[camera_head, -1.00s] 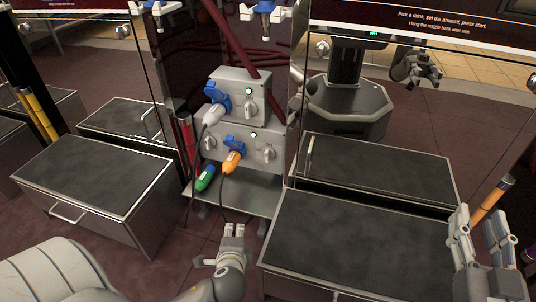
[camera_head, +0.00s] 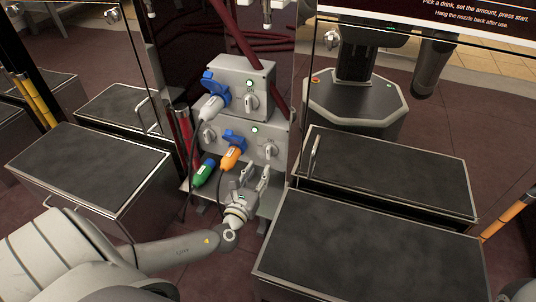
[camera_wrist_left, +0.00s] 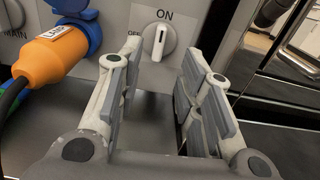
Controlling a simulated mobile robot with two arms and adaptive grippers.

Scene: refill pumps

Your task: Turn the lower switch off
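The lower switch (camera_head: 268,151) is a pale rotary knob on the right of the lower grey box (camera_head: 253,140). In the left wrist view the knob (camera_wrist_left: 158,42) has its handle upright, pointing at the ON mark; OFF is marked to its left. My left gripper (camera_head: 255,174) is open and empty, just below and in front of the knob. In the left wrist view its two fingers (camera_wrist_left: 160,68) stand apart on either side below the knob, apparently not touching it. My right gripper is out of view.
An orange plug (camera_head: 231,158) sits in the blue socket left of the knob, its cable hanging down. A green connector (camera_head: 204,173) is beside it. The upper box (camera_head: 240,87) has its own knob (camera_head: 251,101). Dark-topped drawer units (camera_head: 370,245) flank the boxes.

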